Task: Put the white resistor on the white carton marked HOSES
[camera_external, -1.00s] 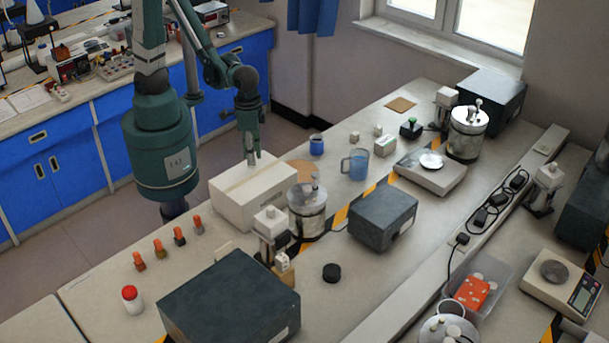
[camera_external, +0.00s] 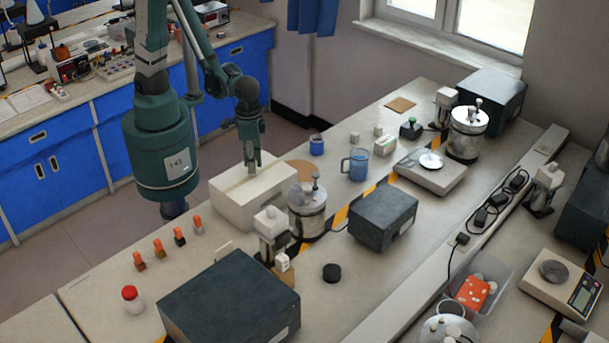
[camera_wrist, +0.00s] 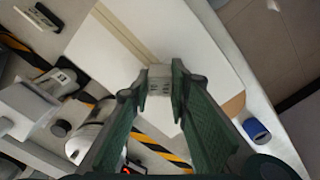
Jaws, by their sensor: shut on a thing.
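The white carton (camera_external: 238,197) stands on the bench and also fills the upper middle of the wrist view (camera_wrist: 200,35); no HOSES marking is readable. My gripper (camera_external: 252,170) points down over the carton's top. In the wrist view my gripper (camera_wrist: 160,85) is shut on a small pale block, the white resistor (camera_wrist: 159,75), held between its fingertips. The resistor is too small to make out in the external view. Whether its underside touches the carton top cannot be told.
A metal canister (camera_external: 308,212) and a white-topped device (camera_external: 270,228) stand close to the carton's right. A blue mug (camera_external: 317,144) and a blue jug (camera_external: 355,165) stand behind it. A dark box (camera_external: 230,300) is in front. Several small orange-topped items (camera_external: 158,248) stand front left.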

